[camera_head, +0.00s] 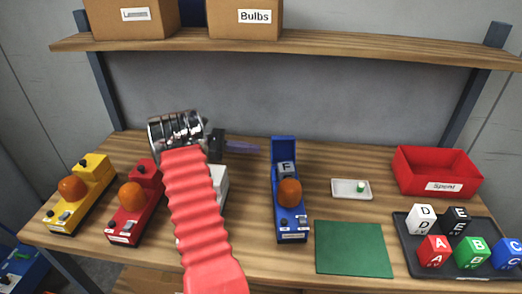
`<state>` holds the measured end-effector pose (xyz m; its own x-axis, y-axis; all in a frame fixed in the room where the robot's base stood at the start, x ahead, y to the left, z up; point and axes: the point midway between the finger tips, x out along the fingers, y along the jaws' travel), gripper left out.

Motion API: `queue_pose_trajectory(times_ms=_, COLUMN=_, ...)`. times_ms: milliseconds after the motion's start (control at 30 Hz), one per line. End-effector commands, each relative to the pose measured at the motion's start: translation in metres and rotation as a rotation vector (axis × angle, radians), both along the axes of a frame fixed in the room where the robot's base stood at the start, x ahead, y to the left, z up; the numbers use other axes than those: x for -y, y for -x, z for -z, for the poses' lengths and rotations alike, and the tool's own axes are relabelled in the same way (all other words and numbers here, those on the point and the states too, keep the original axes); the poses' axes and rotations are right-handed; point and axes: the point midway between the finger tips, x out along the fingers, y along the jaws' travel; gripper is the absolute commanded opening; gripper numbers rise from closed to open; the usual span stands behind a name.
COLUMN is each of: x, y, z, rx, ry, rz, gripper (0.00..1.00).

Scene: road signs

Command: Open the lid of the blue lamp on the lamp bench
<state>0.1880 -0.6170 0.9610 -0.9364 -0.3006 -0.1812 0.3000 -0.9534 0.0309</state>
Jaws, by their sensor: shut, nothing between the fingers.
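The blue lamp (291,222) stands on the wooden lamp bench (265,255) at the middle, with an orange dome on it. Its blue lid (284,148) stands raised at the far end. A grey block marked F (287,169) shows in the bay in front of the lid. My gripper (257,149) is shut and empty, a little left of the raised lid and pointing toward it. A small gap seems to lie between the fingertips and the lid.
Yellow (92,168) and red (146,176) lamps stand left; a white one (220,182) is partly hidden by my arm. A green mat (350,248), small white tray (340,188), red Spent bin (438,168) and black tray of lettered cubes (402,250) lie right. A shelf (330,47) hangs above.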

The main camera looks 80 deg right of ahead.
Motion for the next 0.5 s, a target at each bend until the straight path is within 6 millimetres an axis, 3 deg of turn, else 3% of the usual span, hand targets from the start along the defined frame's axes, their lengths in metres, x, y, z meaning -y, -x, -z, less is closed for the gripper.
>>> queue_pose_trajectory(times_ms=500, x=-0.0028, y=-0.008, z=-0.0014, rx=0.0, ry=0.001, rz=-0.003, gripper=0.0)
